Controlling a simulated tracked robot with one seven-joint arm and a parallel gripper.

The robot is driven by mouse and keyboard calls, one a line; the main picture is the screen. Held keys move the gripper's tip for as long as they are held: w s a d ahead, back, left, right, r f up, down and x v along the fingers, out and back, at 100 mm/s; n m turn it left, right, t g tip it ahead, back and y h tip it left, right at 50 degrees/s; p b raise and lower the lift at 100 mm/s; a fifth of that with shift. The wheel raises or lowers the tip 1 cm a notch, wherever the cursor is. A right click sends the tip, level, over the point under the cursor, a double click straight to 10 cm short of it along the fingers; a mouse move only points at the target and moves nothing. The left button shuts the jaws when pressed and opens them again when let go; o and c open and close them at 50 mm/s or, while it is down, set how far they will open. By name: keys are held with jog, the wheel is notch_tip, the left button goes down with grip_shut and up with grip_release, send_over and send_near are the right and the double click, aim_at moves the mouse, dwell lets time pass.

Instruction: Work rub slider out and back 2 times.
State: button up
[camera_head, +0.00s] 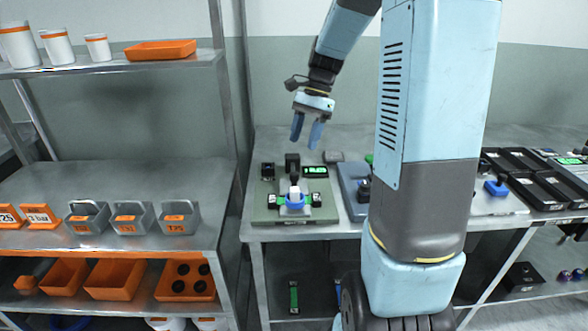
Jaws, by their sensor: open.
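A device on a green-grey base plate (265,214) stands at the left end of the far table. My gripper (306,142) hangs above and behind the device, fingers down, apart and empty. It touches nothing.
Beside the device is a blue-grey unit (352,190), partly hidden by my arm. Black trays (548,188) and a blue-knobbed device (497,187) stand at right. A metal shelf (110,165) with grey bins and orange trays stands at left. The air above the device is free.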

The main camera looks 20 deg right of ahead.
aim_at(294, 172)
jog(key=x, duration=0.9)
jog(key=shift+a+f, duration=0.1)
jog(key=shift+f, duration=0.1)
grip_shut()
dwell(0.4)
